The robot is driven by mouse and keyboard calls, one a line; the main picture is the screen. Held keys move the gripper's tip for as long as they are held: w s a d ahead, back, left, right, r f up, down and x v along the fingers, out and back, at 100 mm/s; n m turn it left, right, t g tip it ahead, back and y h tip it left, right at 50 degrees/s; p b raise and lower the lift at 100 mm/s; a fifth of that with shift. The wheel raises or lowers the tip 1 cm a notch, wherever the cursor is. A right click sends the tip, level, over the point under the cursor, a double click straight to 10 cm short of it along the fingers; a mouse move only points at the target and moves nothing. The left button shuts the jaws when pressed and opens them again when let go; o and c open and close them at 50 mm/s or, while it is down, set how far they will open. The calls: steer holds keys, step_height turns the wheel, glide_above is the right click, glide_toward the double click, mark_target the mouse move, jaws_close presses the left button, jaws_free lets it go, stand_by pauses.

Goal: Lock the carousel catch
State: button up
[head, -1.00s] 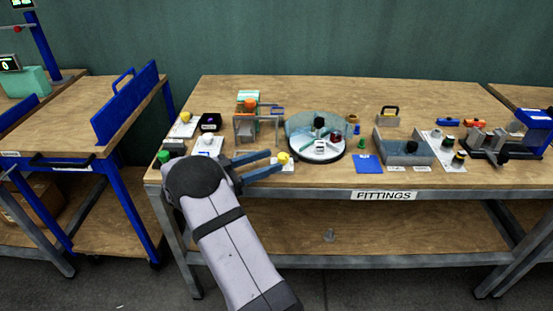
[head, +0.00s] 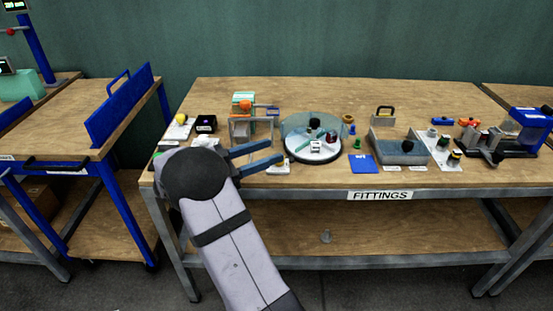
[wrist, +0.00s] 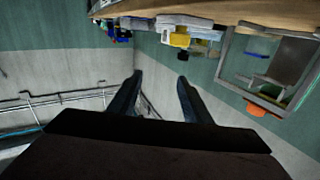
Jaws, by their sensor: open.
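The carousel (head: 300,155) is a round white disc with a clear, bluish curved cover (head: 297,125) behind it, on the middle of the bench. Small blocks and a black knob (head: 315,122) show on or over the disc. I cannot tell which part is its catch.
A grey frame with an orange knob (head: 246,106) stands behind my fingers. Right of the carousel are a blue plate (head: 361,164), a grey open box (head: 400,152) and a clamp device (head: 480,140). The back of the wooden bench (head: 350,90) is clear.

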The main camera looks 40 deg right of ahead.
steer(key=f+n+t, duration=0.1)
steer(key=n+t, duration=0.1)
steer(key=t, duration=0.1)
steer(key=a+f+n+t, duration=0.1)
steer(key=f+n+t, duration=0.1)
steer(key=t, duration=0.1)
steer(key=s+f+n+t, duration=0.1)
steer(key=f+n+t, duration=0.1)
steer(key=n+t, duration=0.1)
steer(key=shift+a+f+t, duration=0.1)
steer(key=shift+a+t, duration=0.05)
steer(key=shift+t, duration=0.15)
steer(key=shift+w+f, duration=0.1)
steer(key=shift+m, duration=0.3)
steer(key=shift+d, duration=0.45)
steer(key=shift+x, duration=3.25)
